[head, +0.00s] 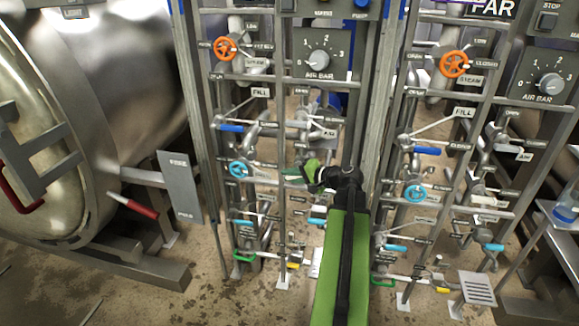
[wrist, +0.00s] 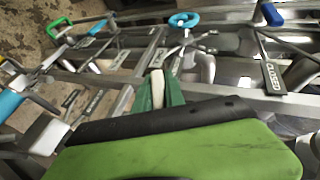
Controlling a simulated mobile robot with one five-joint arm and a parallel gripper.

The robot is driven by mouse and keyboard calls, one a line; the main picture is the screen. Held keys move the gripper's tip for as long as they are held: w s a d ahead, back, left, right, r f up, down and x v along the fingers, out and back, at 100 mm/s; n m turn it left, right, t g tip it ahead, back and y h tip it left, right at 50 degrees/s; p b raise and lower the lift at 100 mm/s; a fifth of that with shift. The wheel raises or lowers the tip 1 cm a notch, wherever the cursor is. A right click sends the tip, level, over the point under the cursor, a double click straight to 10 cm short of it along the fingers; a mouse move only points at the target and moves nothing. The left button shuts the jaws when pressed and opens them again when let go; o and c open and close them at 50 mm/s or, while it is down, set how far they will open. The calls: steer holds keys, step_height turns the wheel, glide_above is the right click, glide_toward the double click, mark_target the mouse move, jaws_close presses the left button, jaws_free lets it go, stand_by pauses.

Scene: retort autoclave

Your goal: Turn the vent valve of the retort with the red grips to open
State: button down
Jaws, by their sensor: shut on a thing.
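The retort with red grips (head: 18,190) stands at the left in the head view, its rounded steel door shut. The left valve panel next to it carries an orange wheel (head: 225,48), a blue lever (head: 230,127), a light-blue wheel (head: 238,169) and a green handle (head: 243,257). My gripper (head: 292,174) is at the right side of this panel. In the wrist view its green fingers (wrist: 158,90) are shut on a narrow pale part, perhaps a valve handle.
A second valve panel with an orange wheel (head: 456,64) and a light-blue wheel (head: 415,194) stands at the right. Pipes, posts and labels crowd close around my gripper. A red-handled lever (head: 140,208) juts out at the left. Bare floor lies in front of the left panel.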

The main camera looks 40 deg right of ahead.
steer(key=shift+g+h+p, duration=0.3)
steer(key=shift+g+p, duration=0.2)
steer(key=shift+p, duration=0.2)
steer(key=shift+f, duration=0.15)
steer(key=c, duration=1.4)
jaws_free()
steer(key=shift+s, duration=0.1)
steer(key=p+v, duration=0.8)
steer(key=v, duration=0.9)
steer(key=shift+r, duration=0.25)
steer(key=shift+s, duration=0.15)
